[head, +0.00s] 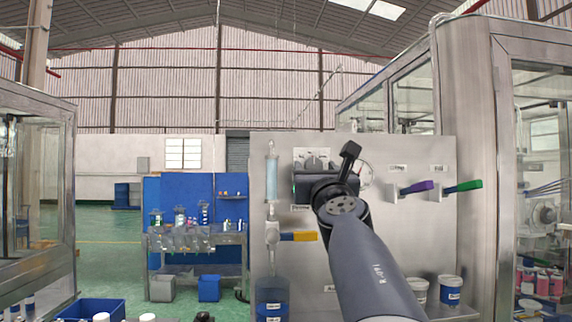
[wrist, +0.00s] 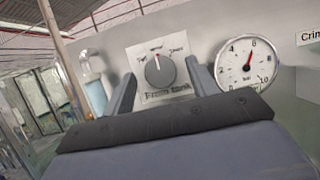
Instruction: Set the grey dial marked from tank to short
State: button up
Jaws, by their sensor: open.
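The grey dial (wrist: 159,72) is round and sits on a pale square plate on the steel panel. The lettering under it appears to read "From tank". Its red mark points up, toward the top label; smaller labels stand at upper left and upper right, too blurred to read surely. In the head view the dial's plate (head: 313,154) shows just above my gripper, which hides its lower part. My gripper (wrist: 160,62) is open and empty, with one finger on each side of the dial in the wrist view. I cannot tell how far the fingertips are from it.
A round gauge (wrist: 249,64) with a red needle is right of the dial. A clear tube (head: 271,178) with pale blue liquid is left of it. A yellow lever (head: 298,237), purple lever (head: 415,187) and green lever (head: 462,186) stick out from the panel.

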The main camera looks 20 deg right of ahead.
jog(key=shift+w+r, duration=0.15)
jog(key=shift+w, duration=0.2)
jog(key=c, duration=1)
jog(key=shift+o, duration=0.2)
jog(key=shift+m+h+p, duration=0.5)
jog(key=shift+m+p, duration=0.05)
jog(key=shift+m, duration=0.45)
jog(key=m+g+h+p, duration=0.1)
jog(key=m, duration=0.2)
jog(key=shift+r, duration=0.1)
jog(key=m+g+h, duration=0.1)
jog(key=m, duration=0.1)
jog(key=m+h+p, duration=0.1)
jog(key=m, duration=0.2)
jog(key=m+g+h, duration=0.1)
jog(key=m, duration=0.1)
jog(key=shift+a+m+g+p, duration=0.15)
jog(key=shift+m+g+p, duration=0.15)
jog(key=shift+p, duration=0.1)
